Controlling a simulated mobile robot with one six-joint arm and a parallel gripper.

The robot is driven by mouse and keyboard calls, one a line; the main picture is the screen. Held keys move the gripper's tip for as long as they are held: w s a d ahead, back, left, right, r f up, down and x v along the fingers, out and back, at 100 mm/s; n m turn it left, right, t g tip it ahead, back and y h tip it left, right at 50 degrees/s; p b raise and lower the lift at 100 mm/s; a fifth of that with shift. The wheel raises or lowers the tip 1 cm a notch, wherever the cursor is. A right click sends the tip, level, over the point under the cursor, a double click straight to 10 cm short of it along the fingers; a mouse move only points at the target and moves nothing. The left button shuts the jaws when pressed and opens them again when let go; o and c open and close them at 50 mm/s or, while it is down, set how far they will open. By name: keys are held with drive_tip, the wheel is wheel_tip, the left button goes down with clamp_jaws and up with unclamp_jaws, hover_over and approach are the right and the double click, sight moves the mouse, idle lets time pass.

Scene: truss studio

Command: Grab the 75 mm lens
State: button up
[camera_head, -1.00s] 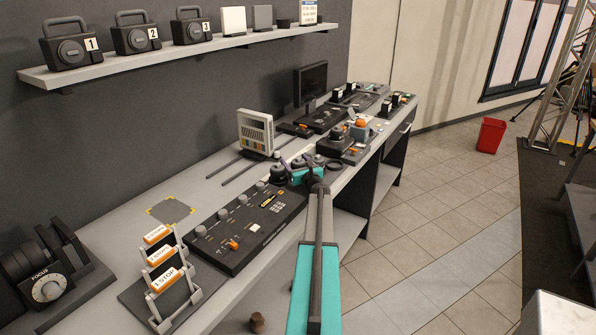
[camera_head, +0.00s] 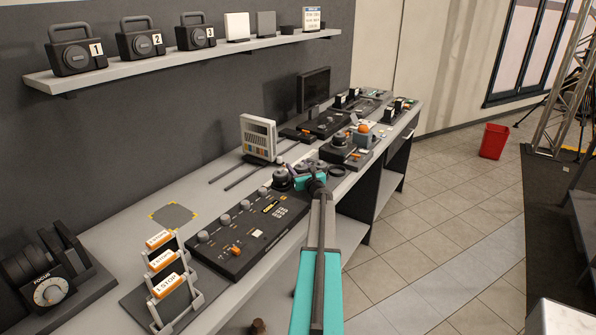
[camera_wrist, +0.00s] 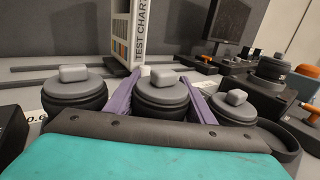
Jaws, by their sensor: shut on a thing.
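Three squat dark lenses with grey caps stand in a row in the wrist view: a left one (camera_wrist: 73,90), a middle one (camera_wrist: 161,92) and a smaller right one (camera_wrist: 234,106). My gripper (camera_wrist: 162,84) has its purple fingers on either side of the middle lens and is shut on it. I cannot read a focal length on any lens, so I cannot tell which is the 75 mm one. In the head view my gripper (camera_head: 303,171) is over the bench beyond the control panel, beside a dark lens (camera_head: 281,178). My wrist hides part of the row.
A test chart stand (camera_head: 259,138) with rails is behind the lenses, also seen in the wrist view (camera_wrist: 122,35). A control panel (camera_head: 240,230) lies nearer. Devices with orange knobs (camera_head: 345,150) and a dark ring (camera_head: 337,171) are to the right. A monitor (camera_head: 313,88) stands farther back.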

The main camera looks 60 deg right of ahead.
drive_tip(key=shift+r+b, duration=0.5)
drive_tip(key=shift+r, duration=0.65)
drive_tip(key=r+b+v, duration=0.2)
drive_tip(key=b+v, duration=0.2)
drive_tip(key=v, duration=1.2)
drive_tip(key=shift+w+a+r, duration=0.15)
drive_tip(key=shift+a+r, duration=0.1)
drive_tip(key=shift+r, duration=0.1)
